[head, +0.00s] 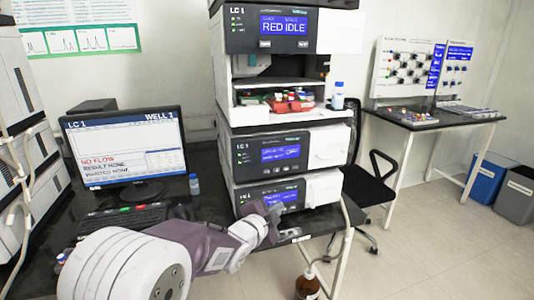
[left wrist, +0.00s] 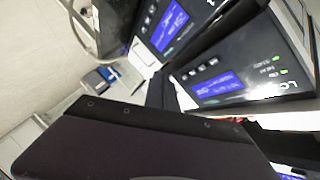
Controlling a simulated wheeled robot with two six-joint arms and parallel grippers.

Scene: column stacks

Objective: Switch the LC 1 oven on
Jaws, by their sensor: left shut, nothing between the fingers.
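The LC 1 column stack (head: 224,110) stands on the dark bench, with several modules that have dark fronts and blue screens. The top module (head: 285,29) reads RED IDLE. The middle module (head: 280,151) and the bottom module (head: 270,196) have blue screens with text too small to read; which one is the oven I cannot tell. My left gripper (head: 275,211) is shut and empty, close in front of the bottom module's lower front; contact cannot be told. In the left wrist view two panels show, one marked LC (left wrist: 225,85) with lit green lamps, beyond my dark gripper.
A monitor (head: 124,150) reading NO FLOW and a keyboard (head: 122,221) are left of the stack. A brown bottle (head: 308,284) is below the bench edge.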

